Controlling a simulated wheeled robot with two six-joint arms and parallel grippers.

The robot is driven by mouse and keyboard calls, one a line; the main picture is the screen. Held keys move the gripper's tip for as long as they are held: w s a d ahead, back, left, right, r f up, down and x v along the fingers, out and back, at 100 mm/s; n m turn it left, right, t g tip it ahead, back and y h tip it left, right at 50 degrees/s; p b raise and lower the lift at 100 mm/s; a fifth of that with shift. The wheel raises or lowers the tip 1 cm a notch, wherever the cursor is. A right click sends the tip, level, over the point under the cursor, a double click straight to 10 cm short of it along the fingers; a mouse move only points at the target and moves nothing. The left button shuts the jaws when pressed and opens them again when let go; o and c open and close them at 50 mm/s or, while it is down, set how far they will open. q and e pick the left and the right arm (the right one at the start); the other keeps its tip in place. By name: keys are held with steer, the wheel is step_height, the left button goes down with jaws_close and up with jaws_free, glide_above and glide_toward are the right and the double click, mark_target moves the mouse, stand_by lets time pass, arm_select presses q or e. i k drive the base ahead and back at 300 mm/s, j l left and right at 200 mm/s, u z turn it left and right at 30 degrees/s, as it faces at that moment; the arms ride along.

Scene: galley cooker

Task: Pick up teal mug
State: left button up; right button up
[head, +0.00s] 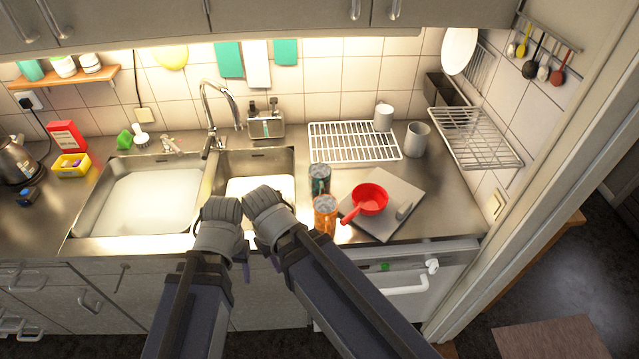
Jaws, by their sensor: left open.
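The teal mug (319,180) is a dark teal cup standing upright on the steel counter, just right of the small sink basin. An orange mug (326,215) stands right in front of it. My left gripper (222,210) is open and empty over the front of the divide between the two basins, well left of the teal mug. My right gripper (265,199) is over the front of the small basin, nearer the teal mug but apart from it. Its fingers do not show clearly.
A red ladle-like pan (370,199) lies on a grey board (408,190) right of the mugs. A white wire rack (352,142) stands behind, with a white mug (384,118) and a grey mug (418,139) by it. A tap (210,110) rises behind the basins.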

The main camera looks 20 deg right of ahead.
mark_target(318, 174)
steer(key=i+j+z, duration=0.2)
steer(key=j, duration=0.15)
steer(key=i+j+z, duration=0.15)
steer(key=j, duration=0.25)
steer(key=i+j+z, duration=0.2)
steer(key=j, duration=0.2)
steer(key=j+z, duration=0.15)
steer(key=j, duration=0.25)
steer(key=i, duration=0.05)
